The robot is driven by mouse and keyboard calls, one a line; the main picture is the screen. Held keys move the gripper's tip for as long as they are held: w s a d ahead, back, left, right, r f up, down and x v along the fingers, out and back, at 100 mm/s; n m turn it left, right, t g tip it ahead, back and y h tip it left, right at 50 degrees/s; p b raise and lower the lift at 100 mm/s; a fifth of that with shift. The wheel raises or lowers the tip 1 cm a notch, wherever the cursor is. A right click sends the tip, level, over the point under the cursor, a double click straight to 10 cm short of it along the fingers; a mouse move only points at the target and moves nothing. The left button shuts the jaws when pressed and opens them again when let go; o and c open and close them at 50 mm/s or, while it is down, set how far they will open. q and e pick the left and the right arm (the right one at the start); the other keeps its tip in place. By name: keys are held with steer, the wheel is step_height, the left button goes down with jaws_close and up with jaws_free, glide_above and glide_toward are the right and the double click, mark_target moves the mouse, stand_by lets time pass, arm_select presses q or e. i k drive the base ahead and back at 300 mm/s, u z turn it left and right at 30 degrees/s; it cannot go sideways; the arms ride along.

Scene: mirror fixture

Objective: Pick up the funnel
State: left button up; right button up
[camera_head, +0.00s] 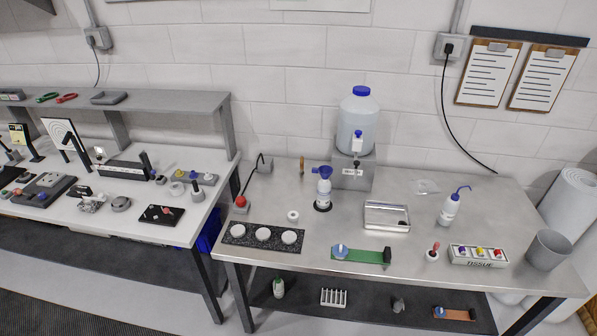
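A small blue funnel (322,171) appears to sit on top of a white bottle (324,188) near the middle of the steel table (340,230). The bottle stands upright on a dark round base. Where the funnel meets the bottle is too small to make out clearly. Neither of my grippers is in view.
A large water jug (357,120) with a blue cap stands on a metal stand behind the funnel. A metal tray (387,215), a wash bottle (450,208) and a grey bin (547,250) are to the right. A dark slab (235,232) with white discs lies front left.

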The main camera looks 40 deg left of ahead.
mark_target(326, 170)
steer(key=u, duration=0.65)
steer(key=i, duration=0.6)
steer(key=u, duration=0.6)
steer(key=i, duration=0.65)
steer(key=z, duration=0.3)
